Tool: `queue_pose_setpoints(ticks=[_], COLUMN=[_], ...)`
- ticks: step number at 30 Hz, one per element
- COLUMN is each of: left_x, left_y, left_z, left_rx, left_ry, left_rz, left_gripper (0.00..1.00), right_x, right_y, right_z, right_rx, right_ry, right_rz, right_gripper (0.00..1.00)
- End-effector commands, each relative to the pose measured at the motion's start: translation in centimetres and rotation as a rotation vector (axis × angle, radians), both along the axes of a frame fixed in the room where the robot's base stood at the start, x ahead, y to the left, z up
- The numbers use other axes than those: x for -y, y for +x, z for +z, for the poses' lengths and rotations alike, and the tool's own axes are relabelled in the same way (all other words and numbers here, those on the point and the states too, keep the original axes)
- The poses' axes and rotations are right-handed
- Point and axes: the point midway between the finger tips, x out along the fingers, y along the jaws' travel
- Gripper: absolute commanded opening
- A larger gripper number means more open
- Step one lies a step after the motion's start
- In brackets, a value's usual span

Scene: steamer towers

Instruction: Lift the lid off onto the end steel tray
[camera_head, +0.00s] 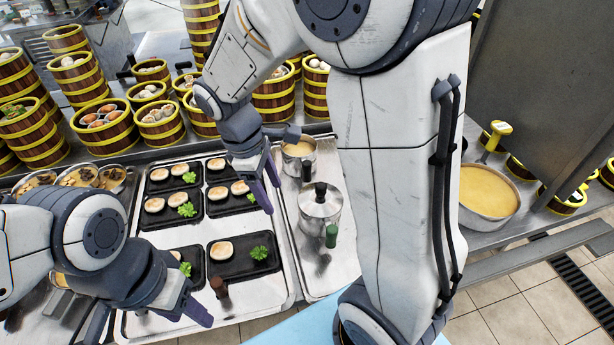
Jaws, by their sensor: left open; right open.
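A steel lid (319,205) with a dark knob sits on a small pot right of centre. The pot stands on a narrow steel tray (318,277), whose right part is hidden behind my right arm. My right gripper (276,165) is open and empty, above and to the left of the lid and apart from it. My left gripper (148,318) is open at the lower left, over the near edge of the wide tray and far from the lid.
An open pot (298,155) of yellowish liquid stands behind the lidded pot. A green-topped item (331,236) stands close in front. The wide tray (255,303) holds several black plates of buns. Bamboo steamers (101,128) crowd the back. A large pan (487,190) is at right.

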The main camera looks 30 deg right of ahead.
Motion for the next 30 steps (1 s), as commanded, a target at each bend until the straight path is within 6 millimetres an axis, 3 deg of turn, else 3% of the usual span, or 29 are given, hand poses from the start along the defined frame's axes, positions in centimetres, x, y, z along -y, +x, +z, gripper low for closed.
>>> queue_pose_setpoints(ticks=[1, 3, 6, 9, 18, 25, 30], left_x=[0.0, 0.0, 0.0, 0.0, 0.0, 0.0, 0.0], left_y=[0.0, 0.0, 0.0, 0.0, 0.0, 0.0, 0.0], left_z=[1.0, 1.5, 2.0, 2.2, 2.5, 2.9, 3.6], left_rx=[0.000, 0.000, 0.000, 0.000, 0.000, 0.000, 0.000], left_ry=[0.000, 0.000, 0.000, 0.000, 0.000, 0.000, 0.000], left_rz=[0.000, 0.000, 0.000, 0.000, 0.000, 0.000, 0.000], left_gripper=[0.50, 0.50, 0.50, 0.50, 0.50, 0.50, 0.50], right_x=[2.7, 5.8, 9.4, 11.4, 13.5, 13.9, 14.5], right_y=[1.9, 3.7, 5.2, 5.7, 5.0, 4.8, 4.6], right_z=[0.1, -0.2, -0.8, -1.4, -5.4, -7.2, -9.8], right_rx=[-0.037, -0.082, -0.133, -0.165, -0.175, -0.175, -0.175], right_ry=[-0.033, -0.069, -0.100, -0.115, -0.119, -0.117, -0.118], right_rz=[0.019, 0.061, 0.108, 0.133, 0.142, 0.141, 0.139], right_gripper=[0.69, 0.69, 0.69, 0.69, 0.69, 0.69, 0.69])
